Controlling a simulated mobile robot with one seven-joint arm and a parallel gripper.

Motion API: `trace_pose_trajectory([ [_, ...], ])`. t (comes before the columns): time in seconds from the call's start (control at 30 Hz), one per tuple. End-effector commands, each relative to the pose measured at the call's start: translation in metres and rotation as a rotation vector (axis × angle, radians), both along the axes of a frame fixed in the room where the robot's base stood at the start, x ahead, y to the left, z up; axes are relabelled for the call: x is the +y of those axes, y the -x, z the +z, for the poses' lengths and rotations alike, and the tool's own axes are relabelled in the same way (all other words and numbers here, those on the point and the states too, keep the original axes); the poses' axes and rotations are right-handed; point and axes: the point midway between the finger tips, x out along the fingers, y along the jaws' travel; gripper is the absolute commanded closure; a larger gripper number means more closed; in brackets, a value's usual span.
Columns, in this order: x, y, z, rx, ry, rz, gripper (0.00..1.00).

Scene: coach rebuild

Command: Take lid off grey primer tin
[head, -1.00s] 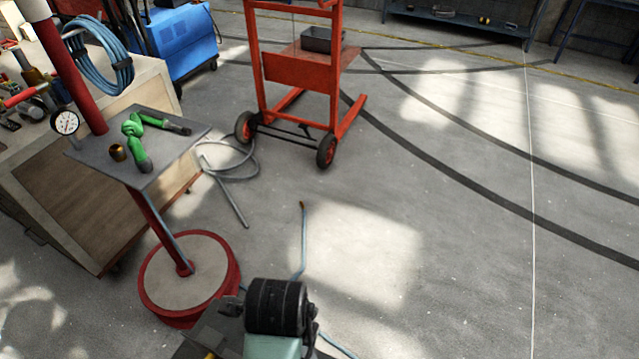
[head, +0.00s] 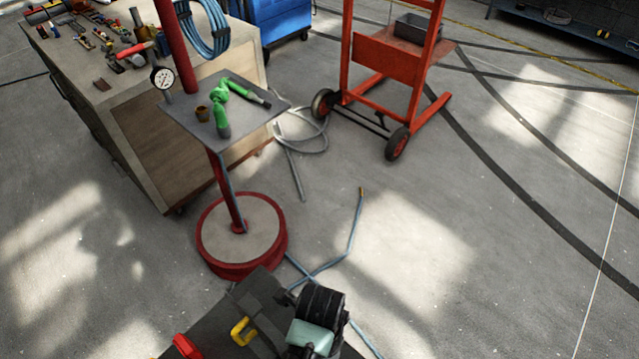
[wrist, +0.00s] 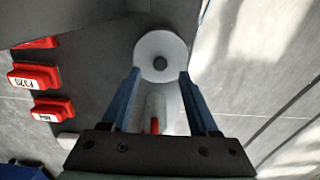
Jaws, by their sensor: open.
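I cannot make out a grey primer tin or its lid in either view. My gripper (wrist: 160,75) shows in the wrist view with its two blue fingers spread apart and nothing held between them. A pale round disc with a dark centre (wrist: 160,48) lies beyond the fingertips; I cannot tell whether it is part of my own body. In the head view my arm shows at the bottom, and the gripper's fingers are not visible there.
A red-based stand (head: 240,237) carries a small grey shelf (head: 180,117) with green tools, a gauge and a small brown cup. Behind it is a workbench (head: 120,118) with several tools. A red trolley (head: 385,60) stands right. A hose (head: 352,235) lies on the floor. Floor at right is open.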

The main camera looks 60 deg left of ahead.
Motion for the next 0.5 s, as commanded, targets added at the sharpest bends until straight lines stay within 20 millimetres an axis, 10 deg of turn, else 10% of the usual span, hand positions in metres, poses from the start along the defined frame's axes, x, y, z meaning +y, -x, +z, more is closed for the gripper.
trace_pose_trajectory([
  [0.5,0.002,0.001,-0.039,-0.001,0.0,0.0,0.39],
])
